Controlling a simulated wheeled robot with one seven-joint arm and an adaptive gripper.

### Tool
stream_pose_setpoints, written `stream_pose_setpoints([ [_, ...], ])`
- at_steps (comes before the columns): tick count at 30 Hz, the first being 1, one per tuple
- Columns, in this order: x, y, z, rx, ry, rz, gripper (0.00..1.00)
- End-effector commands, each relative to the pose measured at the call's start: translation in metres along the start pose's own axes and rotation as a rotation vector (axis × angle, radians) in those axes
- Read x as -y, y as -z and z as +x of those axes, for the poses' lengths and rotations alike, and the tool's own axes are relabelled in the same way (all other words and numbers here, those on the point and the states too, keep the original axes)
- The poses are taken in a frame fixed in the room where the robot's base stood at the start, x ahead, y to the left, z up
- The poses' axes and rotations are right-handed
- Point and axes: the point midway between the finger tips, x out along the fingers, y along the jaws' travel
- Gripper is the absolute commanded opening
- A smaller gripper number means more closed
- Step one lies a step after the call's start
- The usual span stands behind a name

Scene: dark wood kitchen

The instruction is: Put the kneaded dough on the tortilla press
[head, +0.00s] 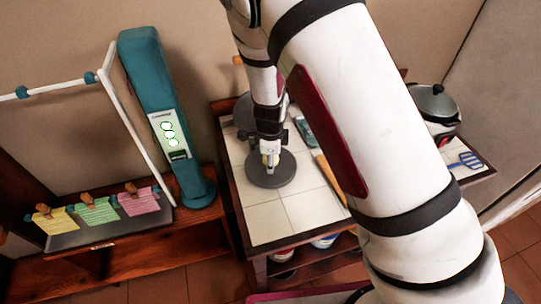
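My gripper (269,152) points down over the tiled table, just above a dark grey round plate (263,178). A second dark round plate (242,112) stands behind my gripper, partly hidden by it. The two look like the lower plate and raised lid of the tortilla press. A small pale yellowish shape (271,160) shows at the fingertips; it may be the dough. It is too small to tell whether the fingers grip it or whether it touches the plate.
My arm hides much of the table's right side. A wooden-handled tool (329,178) and a teal item (305,132) lie right of the plate. A dark-lidded pot (435,103) and blue spatula (466,161) are at the right. Front tiles (265,222) are clear. A teal column (155,90) stands left.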

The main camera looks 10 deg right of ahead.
Motion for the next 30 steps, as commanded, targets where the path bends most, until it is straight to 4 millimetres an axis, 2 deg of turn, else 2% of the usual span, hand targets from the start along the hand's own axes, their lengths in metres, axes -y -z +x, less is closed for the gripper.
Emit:
stream_pose_setpoints([
  [8,0.000,0.000,-0.001,0.000,0.000,0.000,0.59],
  [13,0.001,-0.001,-0.013,0.002,0.002,-0.002,0.59],
  [24,0.000,-0.001,-0.087,0.002,0.003,-0.003,0.59],
  [30,0.000,-0.001,-0.115,0.002,0.002,-0.002,0.59],
])
